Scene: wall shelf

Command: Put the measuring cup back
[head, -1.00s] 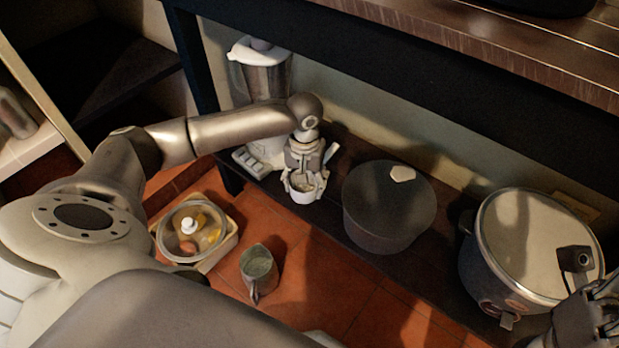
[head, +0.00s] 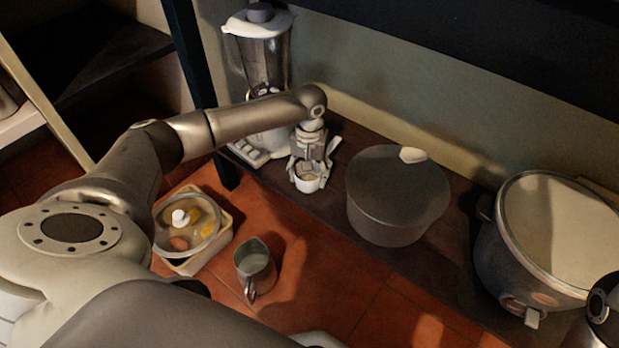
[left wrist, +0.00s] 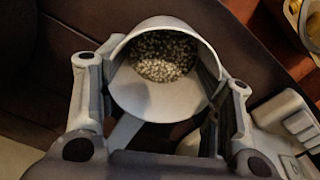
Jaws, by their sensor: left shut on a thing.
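The measuring cup (head: 308,183) is a small white cup, between the fingers of my left gripper (head: 307,168). It is at the dark shelf (head: 337,204), between the blender and the grey pot; I cannot tell whether it touches the shelf. In the left wrist view the cup (left wrist: 155,97) sits between the two fingers (left wrist: 160,105), with speckled grainy contents inside. My left gripper is shut on it. My right gripper does not show; only a piece of my right arm is at the right edge.
A blender (head: 262,62) stands left of the cup. A dark grey lidded pot (head: 395,200) stands close on its right, with a slow cooker (head: 535,245) further right. On the tiled floor are a metal pitcher (head: 255,268) and a glass-lidded dish (head: 187,228).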

